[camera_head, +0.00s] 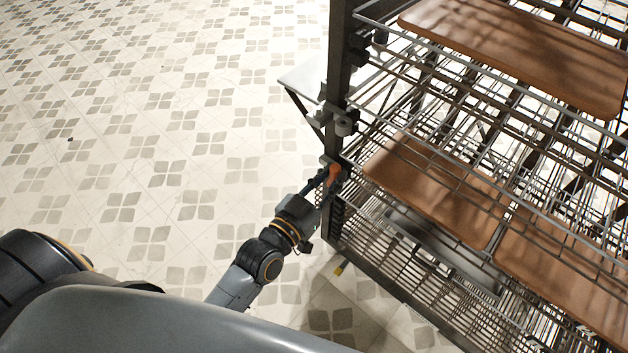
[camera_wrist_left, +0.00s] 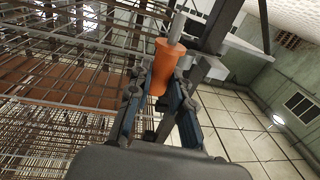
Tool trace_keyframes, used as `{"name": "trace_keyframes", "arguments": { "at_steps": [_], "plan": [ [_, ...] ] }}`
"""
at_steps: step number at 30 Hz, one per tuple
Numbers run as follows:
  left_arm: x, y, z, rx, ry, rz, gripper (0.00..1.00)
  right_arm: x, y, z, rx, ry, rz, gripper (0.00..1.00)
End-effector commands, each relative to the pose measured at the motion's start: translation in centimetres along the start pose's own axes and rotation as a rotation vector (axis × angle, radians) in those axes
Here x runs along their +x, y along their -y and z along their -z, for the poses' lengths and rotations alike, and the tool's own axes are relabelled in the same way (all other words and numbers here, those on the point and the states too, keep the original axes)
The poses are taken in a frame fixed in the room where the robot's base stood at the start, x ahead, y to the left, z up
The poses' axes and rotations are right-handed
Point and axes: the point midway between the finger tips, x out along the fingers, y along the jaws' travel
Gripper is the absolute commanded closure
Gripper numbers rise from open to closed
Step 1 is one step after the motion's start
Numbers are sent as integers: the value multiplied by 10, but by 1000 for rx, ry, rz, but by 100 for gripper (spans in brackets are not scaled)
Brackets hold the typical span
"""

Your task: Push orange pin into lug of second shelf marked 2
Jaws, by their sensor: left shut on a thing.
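The orange pin (camera_head: 334,171) is between the fingers of my left gripper (camera_head: 324,179), close to the rack's near upright post. In the left wrist view the orange pin (camera_wrist_left: 163,68) stands between the blue-padded fingertips of my left gripper (camera_wrist_left: 157,88), with a grey shaft pointing up and away. A lug with a pale round part (camera_head: 344,125) sits on the post above the gripper. No number 2 is readable, so I cannot tell which lug is the second shelf's. Whether the pin touches a lug is unclear. My right gripper is out of view.
The wire rack (camera_head: 339,70) fills the right side. It holds brown curved boards, one high (camera_head: 520,45) and others lower (camera_head: 435,190). A pale flat surface (camera_head: 305,78) juts out behind the post.

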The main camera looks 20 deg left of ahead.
Motion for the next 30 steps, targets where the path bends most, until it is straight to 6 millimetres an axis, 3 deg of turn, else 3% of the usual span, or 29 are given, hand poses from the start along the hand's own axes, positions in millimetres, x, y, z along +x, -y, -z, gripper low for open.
{"name": "trace_keyframes", "arguments": {
  "at_steps": [1,6,12,18,30],
  "plan": [
    [18,4,-5,13,-3,-28,100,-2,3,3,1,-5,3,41],
    [63,26,-25,13,-2,-81,100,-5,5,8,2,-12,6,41],
    [94,59,-33,5,-2,-90,100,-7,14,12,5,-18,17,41],
    [105,73,-35,0,-2,-87,100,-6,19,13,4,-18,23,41],
    [105,74,-60,-1,-2,-87,100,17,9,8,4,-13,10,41]
  ]
}}
